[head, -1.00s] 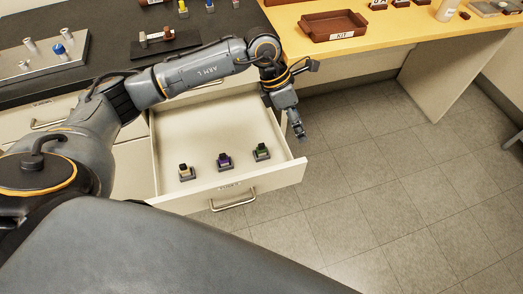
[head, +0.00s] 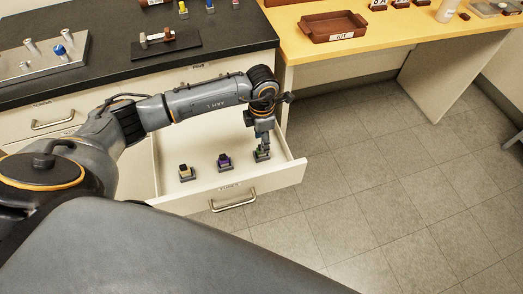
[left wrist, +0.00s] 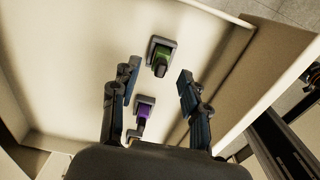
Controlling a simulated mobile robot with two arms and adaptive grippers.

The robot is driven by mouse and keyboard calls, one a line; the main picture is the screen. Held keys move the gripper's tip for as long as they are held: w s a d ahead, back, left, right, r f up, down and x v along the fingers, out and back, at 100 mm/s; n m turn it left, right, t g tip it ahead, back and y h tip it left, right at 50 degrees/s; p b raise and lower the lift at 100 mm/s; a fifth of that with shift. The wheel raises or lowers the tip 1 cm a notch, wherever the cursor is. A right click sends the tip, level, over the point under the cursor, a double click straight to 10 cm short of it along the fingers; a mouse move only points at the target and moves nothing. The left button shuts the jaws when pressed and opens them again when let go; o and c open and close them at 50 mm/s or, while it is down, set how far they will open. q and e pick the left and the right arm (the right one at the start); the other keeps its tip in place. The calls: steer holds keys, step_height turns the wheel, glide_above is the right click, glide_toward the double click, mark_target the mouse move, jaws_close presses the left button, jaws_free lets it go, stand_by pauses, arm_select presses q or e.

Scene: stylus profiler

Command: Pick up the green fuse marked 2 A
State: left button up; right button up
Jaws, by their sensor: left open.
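The green fuse (head: 259,156) sits in a dark holder at the right end of a row in the open drawer. My left gripper hides part of it in the head view. In the left wrist view the green fuse (left wrist: 162,54) shows whole, above the line between the fingertips. No 2 A mark is readable. My left gripper (head: 263,141) points down over the fuse; in the left wrist view my left gripper (left wrist: 157,84) is open, its fingers apart with nothing held. Contact with the fuse cannot be told. My right gripper is not in view.
A purple fuse (head: 224,161) and a cream fuse (head: 185,172) stand in holders left of the green one; the purple fuse (left wrist: 143,112) lies between the fingers in the left wrist view. The drawer's front wall (head: 235,185) is close by. The dark counter (head: 110,70) overhangs behind.

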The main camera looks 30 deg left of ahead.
arm_select(q)
step_height(320, 180, down, 5)
steer(key=shift+s+r, duration=0.1)
steer(key=shift+r, duration=0.05)
steer(key=shift+c, duration=0.2)
jaws_close()
step_height(320, 180, up, 10)
steer(key=shift+r, duration=0.1)
steer(key=c, duration=0.6)
jaws_free()
jaws_close()
